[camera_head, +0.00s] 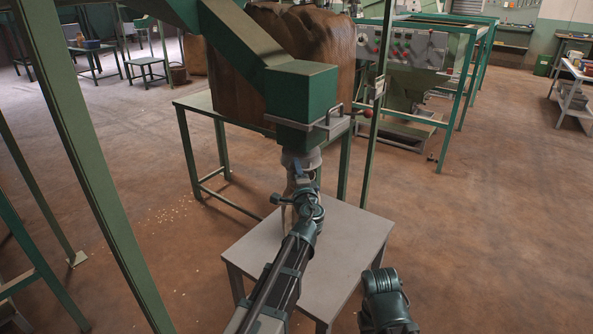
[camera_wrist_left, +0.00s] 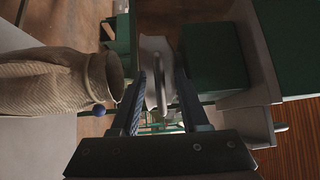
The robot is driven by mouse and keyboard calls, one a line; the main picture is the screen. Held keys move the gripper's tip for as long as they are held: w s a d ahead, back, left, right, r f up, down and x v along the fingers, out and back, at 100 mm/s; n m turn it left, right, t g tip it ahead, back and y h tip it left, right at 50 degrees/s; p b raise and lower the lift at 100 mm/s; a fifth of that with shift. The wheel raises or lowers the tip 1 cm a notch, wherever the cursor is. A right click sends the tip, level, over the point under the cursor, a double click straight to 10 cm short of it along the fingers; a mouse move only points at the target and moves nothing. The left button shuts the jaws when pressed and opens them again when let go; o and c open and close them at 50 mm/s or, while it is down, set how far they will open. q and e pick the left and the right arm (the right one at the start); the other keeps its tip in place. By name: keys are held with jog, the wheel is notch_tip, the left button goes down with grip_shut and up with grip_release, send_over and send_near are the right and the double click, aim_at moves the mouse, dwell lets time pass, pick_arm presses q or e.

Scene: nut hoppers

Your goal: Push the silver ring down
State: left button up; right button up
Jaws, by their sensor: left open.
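In the head view the spout (camera_head: 302,157) hangs under the green hopper box (camera_head: 302,92), and the ring is hard to make out. My left gripper (camera_head: 303,178) is open just below the spout; its two fingers (camera_wrist_left: 163,78) also show in the left wrist view. I cannot tell whether they touch the ring. A beige sack (camera_wrist_left: 50,82) is beside the left finger. My right gripper is out of view.
A small grey table (camera_head: 340,245) stands below the hopper. A large brown sack (camera_head: 300,40) is behind on a green frame. The floor to the right is mostly clear.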

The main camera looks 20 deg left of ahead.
pick_arm(q)
jog(key=shift+w, duration=0.1)
grip_shut()
dwell(1.5)
